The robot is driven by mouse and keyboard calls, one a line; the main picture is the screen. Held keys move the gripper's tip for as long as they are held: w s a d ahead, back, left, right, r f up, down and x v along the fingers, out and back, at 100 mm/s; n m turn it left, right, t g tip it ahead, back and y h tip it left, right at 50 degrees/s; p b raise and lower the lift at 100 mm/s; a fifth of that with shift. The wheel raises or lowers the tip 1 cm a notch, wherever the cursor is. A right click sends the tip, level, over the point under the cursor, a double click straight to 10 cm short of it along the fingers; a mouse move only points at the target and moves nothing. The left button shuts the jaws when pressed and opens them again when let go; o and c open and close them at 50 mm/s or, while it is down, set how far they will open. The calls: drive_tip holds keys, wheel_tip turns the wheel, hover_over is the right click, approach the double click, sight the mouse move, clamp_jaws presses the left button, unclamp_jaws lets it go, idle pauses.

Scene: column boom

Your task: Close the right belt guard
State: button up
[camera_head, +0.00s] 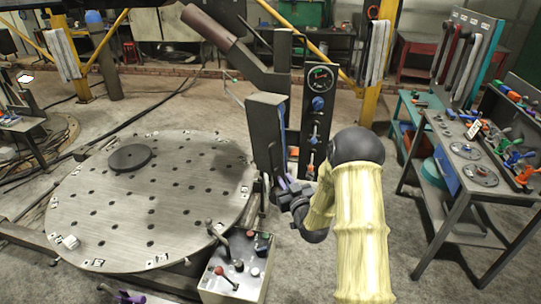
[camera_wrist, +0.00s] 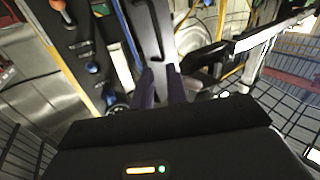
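A grey upright panel (camera_head: 266,135), which looks like the belt guard, stands beside a black gauge panel (camera_head: 318,100) right of the round table. I cannot tell for sure that it is the right guard, or how far it is swung. My gripper (camera_head: 287,188) is at the panel's lower end. In the wrist view a light grey panel (camera_wrist: 148,35) runs down towards my two dark fingers (camera_wrist: 162,88). A narrow gap shows between the fingers. I cannot tell whether the panel's edge is gripped or only lies behind them.
A round perforated table (camera_head: 150,205) fills the left, with a dark disc (camera_head: 130,158) on it. A control box (camera_head: 236,268) with levers stands close below my gripper. A workbench (camera_head: 470,165) with tools is at the right. Floor is free between my arm and the bench.

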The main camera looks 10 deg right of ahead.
sight(271, 157)
drive_tip(key=w+p, duration=0.1)
drive_tip(key=w, duration=0.3)
drive_tip(key=w+a+p, duration=0.1)
drive_tip(key=w+p, duration=0.1)
drive_tip(key=w, duration=0.3)
drive_tip(key=w+a+p, duration=0.1)
drive_tip(key=w+p, duration=0.1)
drive_tip(key=w, duration=0.2)
drive_tip(key=shift+w+a, duration=0.15)
drive_tip(key=shift+w, duration=0.15)
drive_tip(key=shift+w+a, duration=0.15)
drive_tip(key=shift+w, duration=0.2)
drive_tip(key=shift+w, duration=0.15)
drive_tip(key=shift+c, duration=0.2)
clamp_jaws()
